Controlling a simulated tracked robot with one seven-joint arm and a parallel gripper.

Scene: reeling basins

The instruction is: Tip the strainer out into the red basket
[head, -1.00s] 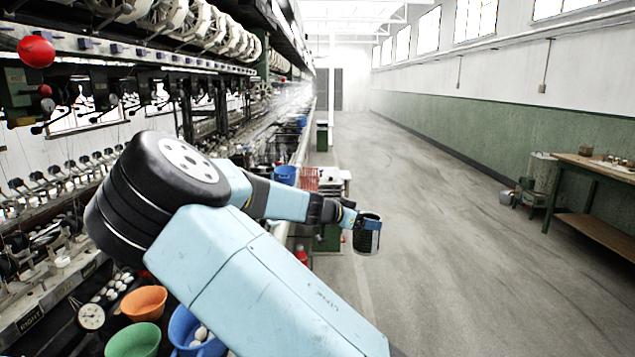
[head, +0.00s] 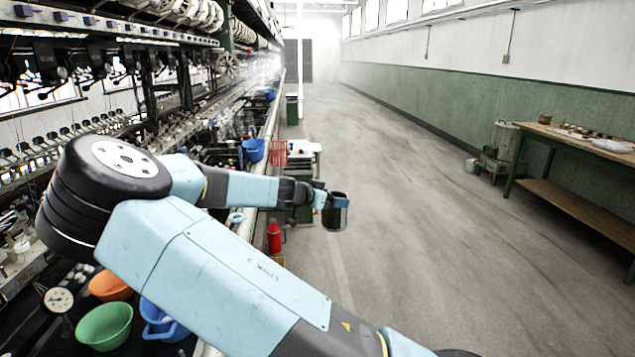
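A red slatted basket (head: 279,152) stands beyond my arm, near the right edge of the long machine. My gripper (head: 335,216) is at the far end of the outstretched arm, over the aisle floor, to the right of the basket in the picture and nearer to me. A small dark, roughly cylindrical shape shows at its end. It is too small to tell whether this is the strainer or only the fingers. I cannot make out the strainer for sure anywhere else. The inside of the basket is not visible.
The reeling machine fills the left side. An orange bowl (head: 110,286), a green bowl (head: 104,325) and a blue basin (head: 163,320) sit low left, partly behind my arm. A red cylinder (head: 274,238) stands below my forearm. A workbench (head: 560,137) is at right; the aisle is clear.

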